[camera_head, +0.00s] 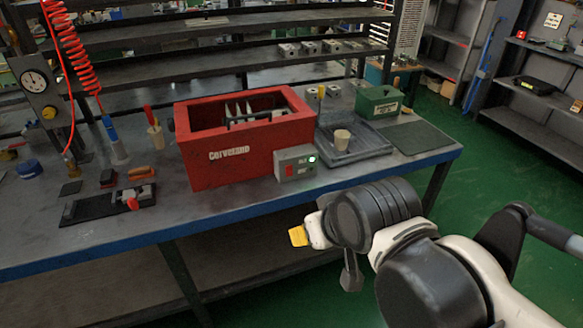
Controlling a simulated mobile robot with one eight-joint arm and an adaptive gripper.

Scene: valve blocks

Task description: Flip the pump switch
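The pump switch appears to be on the small grey control box (296,162) at the front right corner of the red tub marked with white lettering (235,157). The box shows a lit whitish-green spot at its upper right and a red spot at its lower left. The switch's exact position is too small to tell. My gripper (298,236) is in front of the bench edge, below the box and clearly apart from it. Its yellow tip points left. The arm hides most of the gripper, and I cannot tell whether its fingers are open or shut.
The bench (232,218) has a blue front edge. A dark tray (365,150) with a beige cup (342,137) stands right of the box, near a green box (379,101). A black mat with a valve part (135,197) lies at left. A red coiled hose (75,45) hangs there.

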